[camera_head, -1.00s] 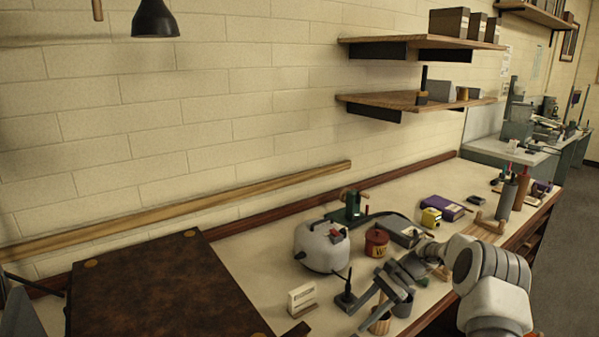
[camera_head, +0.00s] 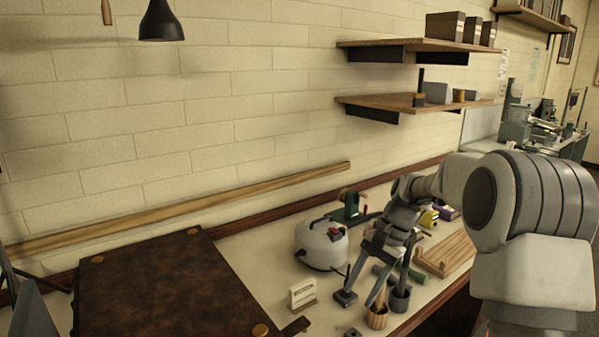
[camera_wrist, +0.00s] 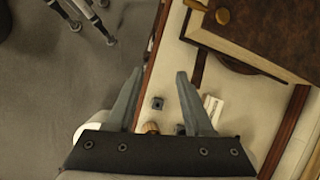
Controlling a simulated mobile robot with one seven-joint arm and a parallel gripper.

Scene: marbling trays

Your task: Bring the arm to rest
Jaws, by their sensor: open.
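My gripper (camera_head: 362,288) shows in the head view over the front part of the bench, its fingers pointing down. In the wrist view my gripper (camera_wrist: 157,78) has its two grey fingers spread apart with nothing held between them. My arm comes in from the right in the head view and bends over the bench. It hides part of the bench top and some of the things behind it.
A white rounded machine (camera_head: 321,246) stands behind my gripper. A cup (camera_head: 377,316), a grey pot (camera_head: 400,299) and a small white block (camera_head: 302,293) are close by. Shelves (camera_head: 420,103) hang on the wall.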

